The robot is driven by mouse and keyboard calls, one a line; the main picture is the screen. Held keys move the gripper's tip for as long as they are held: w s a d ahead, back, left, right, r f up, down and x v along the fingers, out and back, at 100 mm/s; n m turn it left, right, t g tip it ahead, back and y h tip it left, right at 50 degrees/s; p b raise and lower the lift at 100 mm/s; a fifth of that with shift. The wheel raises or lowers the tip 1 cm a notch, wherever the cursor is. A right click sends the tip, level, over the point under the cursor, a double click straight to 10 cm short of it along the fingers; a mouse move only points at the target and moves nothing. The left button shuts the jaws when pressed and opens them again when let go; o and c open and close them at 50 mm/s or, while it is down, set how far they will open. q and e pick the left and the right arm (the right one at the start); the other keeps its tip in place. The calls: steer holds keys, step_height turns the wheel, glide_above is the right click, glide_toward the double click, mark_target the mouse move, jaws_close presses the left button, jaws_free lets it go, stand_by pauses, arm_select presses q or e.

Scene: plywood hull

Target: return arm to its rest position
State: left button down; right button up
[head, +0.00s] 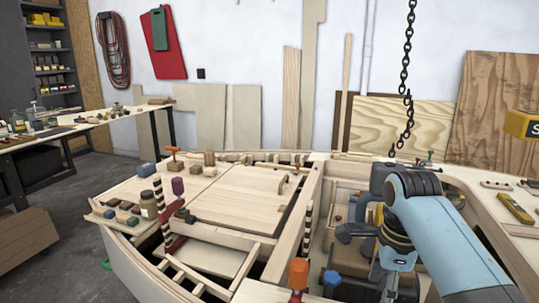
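My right arm (445,235) comes in from the lower right, light blue with dark joints, and bends down over the right side of the plywood hull (135,265). Dark parts that look like my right gripper (350,222) show just left of its wrist, over the hull's inner compartment. They are small and partly merged with the arm, so I cannot tell whether the fingers are open or shut, or whether they hold anything. My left arm and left gripper are not in view.
A chain (407,60) hangs just behind my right arm. Clamps with an orange handle (298,272) and a blue handle (331,278) stand at the front. A jar (149,205) and small blocks sit on the hull's left side. A workbench (85,124) stands far left.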

steer(key=s+d+f+n+t, duration=0.15)
steer(key=s+d+n, duration=0.25)
steer(key=s+n, duration=0.65)
steer(key=s+d+r+n+t, duration=0.1)
steer(key=s+r+n, duration=0.2)
steer(key=s+n, duration=0.4)
steer(key=s+d+r+n, duration=0.1)
steer(key=s+r+n, duration=0.25)
steer(key=s, duration=0.55)
steer(key=s+d+f+g+b, duration=0.15)
steer(key=f+b, duration=0.35)
steer(key=f, duration=1.4)
steer(key=s+d+f+b, duration=0.15)
steer(key=f+b, duration=0.25)
steer(key=f, duration=1.5)
arm_select(q)
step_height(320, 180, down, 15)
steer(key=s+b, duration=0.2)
steer(key=b, duration=0.4)
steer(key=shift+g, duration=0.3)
arm_select(e)
steer(key=s+f, duration=1.8)
steer(key=f, duration=0.1)
steer(key=shift+f+g+h, duration=0.3)
steer(key=shift+f+g, duration=0.05)
steer(key=shift+g, duration=0.05)
